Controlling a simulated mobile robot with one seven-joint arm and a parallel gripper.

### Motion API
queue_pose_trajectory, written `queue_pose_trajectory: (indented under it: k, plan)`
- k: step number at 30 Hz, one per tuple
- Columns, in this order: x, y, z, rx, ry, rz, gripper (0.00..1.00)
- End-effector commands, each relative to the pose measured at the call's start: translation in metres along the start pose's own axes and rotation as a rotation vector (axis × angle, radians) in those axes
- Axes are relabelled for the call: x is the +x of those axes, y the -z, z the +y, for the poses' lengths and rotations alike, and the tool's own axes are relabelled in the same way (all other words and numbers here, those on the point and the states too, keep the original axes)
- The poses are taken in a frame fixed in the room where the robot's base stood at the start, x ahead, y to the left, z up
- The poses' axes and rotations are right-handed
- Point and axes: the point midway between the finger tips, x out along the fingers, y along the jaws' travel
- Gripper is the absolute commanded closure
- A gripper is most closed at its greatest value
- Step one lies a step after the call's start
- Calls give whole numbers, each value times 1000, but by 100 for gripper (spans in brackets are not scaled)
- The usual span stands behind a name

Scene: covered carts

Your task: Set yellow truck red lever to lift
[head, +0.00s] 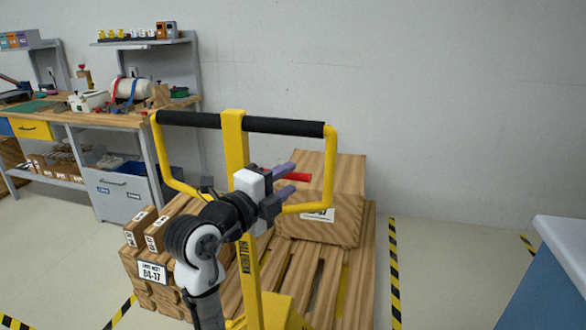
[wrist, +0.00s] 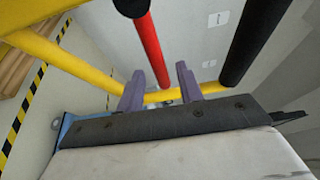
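The yellow truck's handle frame (head: 236,150) stands upright in the head view, with black grips (head: 284,127) along its top bar. The red lever (head: 297,177) shows as a short red piece inside the right loop of the handle. In the wrist view the red lever (wrist: 150,45) runs down from near a black grip, and its lower end shows between the two fingers. My gripper (head: 289,179) is at the lever with its purple-grey fingers apart. In the wrist view my gripper (wrist: 160,75) has a gap on both sides of the lever.
A pallet (head: 357,265) carries a large wooden-looking box (head: 340,215) behind the handle and several small boxes (head: 147,272) at left. A workbench (head: 112,120) stands at the back left. A blue cart (head: 553,285) is at the right edge. Striped tape (head: 394,265) marks the floor.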

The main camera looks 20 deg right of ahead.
Motion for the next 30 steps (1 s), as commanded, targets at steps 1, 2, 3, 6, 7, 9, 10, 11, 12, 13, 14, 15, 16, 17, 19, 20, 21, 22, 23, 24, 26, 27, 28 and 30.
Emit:
queue_pose_trajectory:
  k: [1, 2, 3, 6, 7, 9, 10, 11, 12, 13, 14, 15, 16, 17, 19, 20, 21, 22, 23, 24, 26, 27, 28, 30]
  plan:
    - [8, 1, -2, -2, -2, 2, 64]
    - [12, 0, -2, -2, -1, 2, 64]
    - [17, 0, -2, -3, 0, 2, 64]
    - [25, 0, -1, -1, 0, -1, 64]
    - [27, 0, -1, 0, 0, -1, 64]
    - [29, 0, 0, 0, 1, -1, 64]
    - [30, 0, 0, 0, 1, -1, 64]
    - [30, 0, 0, 0, 1, -1, 64]
    - [30, 0, 0, 0, 1, -1, 64]
    - [30, 0, 0, 0, 1, -1, 64]
    - [30, 0, 0, 0, 1, -1, 64]
    - [30, 0, 0, 0, 1, -1, 64]
    - [30, 0, 0, 0, 1, -1, 64]
    - [30, 0, 0, 0, 1, -1, 64]
    - [30, 0, 0, 0, 1, -1, 72]
    - [30, 0, 0, 0, 1, -1, 75]
    - [30, 0, 0, 0, 1, -1, 81]
    - [30, 0, 0, 0, 1, -1, 85]
    - [30, 0, 0, 0, 1, -2, 88]
    - [30, 0, 0, 0, 1, -1, 94]
    - [30, 0, 0, 0, 1, -2, 100]
    - [30, 0, 0, 0, 1, -2, 100]
    - [30, 0, 0, 0, 1, -2, 100]
    - [30, 0, 0, 0, 1, -2, 100]
